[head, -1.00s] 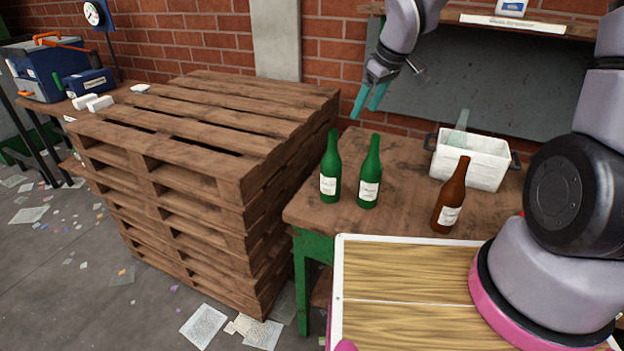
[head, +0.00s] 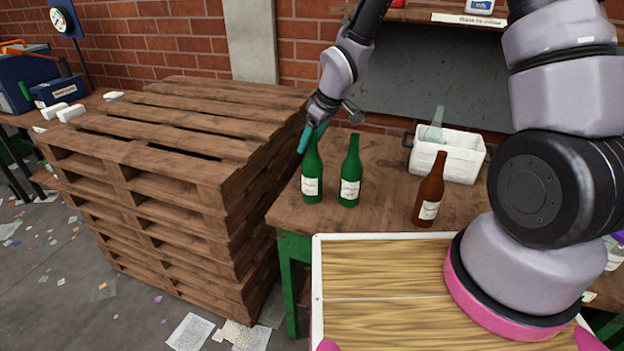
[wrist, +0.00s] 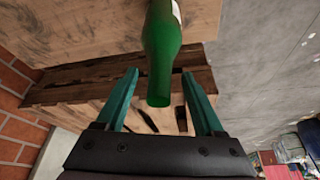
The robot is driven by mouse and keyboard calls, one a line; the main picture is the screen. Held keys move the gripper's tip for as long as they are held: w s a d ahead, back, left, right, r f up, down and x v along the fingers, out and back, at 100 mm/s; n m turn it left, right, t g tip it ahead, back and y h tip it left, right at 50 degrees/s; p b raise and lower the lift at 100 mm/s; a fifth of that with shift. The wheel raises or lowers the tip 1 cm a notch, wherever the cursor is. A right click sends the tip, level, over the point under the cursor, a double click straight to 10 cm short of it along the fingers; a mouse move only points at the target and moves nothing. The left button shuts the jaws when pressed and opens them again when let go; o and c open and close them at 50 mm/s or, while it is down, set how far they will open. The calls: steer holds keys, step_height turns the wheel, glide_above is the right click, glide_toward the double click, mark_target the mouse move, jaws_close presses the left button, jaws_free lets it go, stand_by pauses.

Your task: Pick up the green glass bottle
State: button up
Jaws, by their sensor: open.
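Two green glass bottles with white labels stand upright side by side on the wooden table (head: 385,214): the left green bottle (head: 311,172) and the right green bottle (head: 350,175). My gripper (head: 308,138) is at the top of the left bottle in the head view, its teal fingers partly overlapping the neck. In the wrist view one green bottle (wrist: 162,50) reaches in between the open fingers of my gripper (wrist: 160,95), with its neck end toward the palm. The fingers appear apart from the glass on both sides.
A brown bottle (head: 428,190) stands to the right on the table. Behind it is a white crate (head: 455,158) with a clear bottle (head: 434,124) in it. A tall pallet stack (head: 170,160) is close on the left. A brick wall is behind.

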steer(key=shift+x, duration=0.9)
jaws_close()
stand_by(0.7)
